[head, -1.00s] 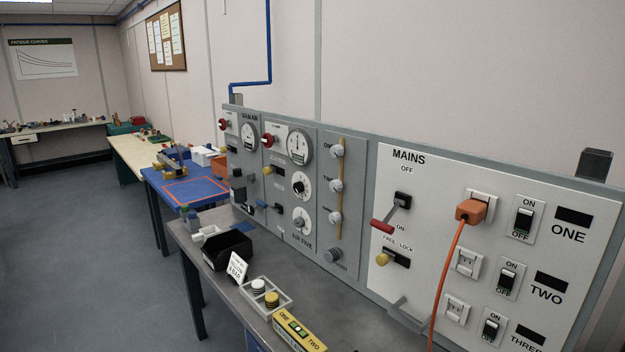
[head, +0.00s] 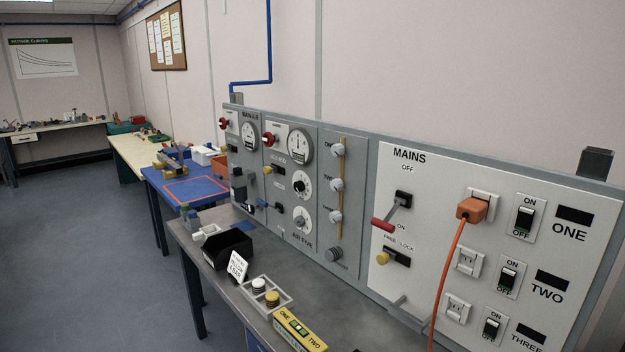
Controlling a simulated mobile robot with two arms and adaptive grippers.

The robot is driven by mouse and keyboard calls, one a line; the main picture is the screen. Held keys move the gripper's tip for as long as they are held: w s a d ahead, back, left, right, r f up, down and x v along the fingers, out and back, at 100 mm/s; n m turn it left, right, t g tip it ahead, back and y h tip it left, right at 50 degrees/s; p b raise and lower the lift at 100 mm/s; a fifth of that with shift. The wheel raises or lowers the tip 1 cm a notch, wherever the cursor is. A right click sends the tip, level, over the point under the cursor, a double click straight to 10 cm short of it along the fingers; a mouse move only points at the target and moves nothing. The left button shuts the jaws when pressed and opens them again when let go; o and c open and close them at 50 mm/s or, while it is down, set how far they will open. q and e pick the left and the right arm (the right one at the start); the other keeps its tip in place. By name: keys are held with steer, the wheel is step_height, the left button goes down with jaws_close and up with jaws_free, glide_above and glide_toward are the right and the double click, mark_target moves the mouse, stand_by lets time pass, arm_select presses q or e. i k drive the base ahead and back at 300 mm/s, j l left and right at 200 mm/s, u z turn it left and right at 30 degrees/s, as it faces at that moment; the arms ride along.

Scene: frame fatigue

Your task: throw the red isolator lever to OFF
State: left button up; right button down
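The red isolator lever (head: 383,224) is on the white MAINS panel (head: 440,190) in the head view. Its grey arm runs from a black slot (head: 403,199) down and left to the red grip, which sits low beside the ON label, below the OFF label. A yellow-knobbed lever (head: 383,258) marked FREE and LOCK sits just under it. Neither of my grippers shows in the view.
An orange plug (head: 472,209) with a hanging cord sits in the top socket, right of the lever. Rocker switches (head: 524,221) stand further right. A grey bench (head: 350,310) below holds a black bin (head: 228,249), a white tray (head: 266,296) and a yellow block (head: 300,330).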

mark_target(384, 224)
steer(key=k+l+z, duration=0.2)
steer(key=z, duration=0.3)
steer(key=k+l+z, duration=0.15)
steer(key=l+z, duration=0.2)
steer(key=z, duration=0.15)
steer(key=k+l+z, duration=0.15)
steer(key=l+z, duration=0.2)
steer(key=z, duration=0.15)
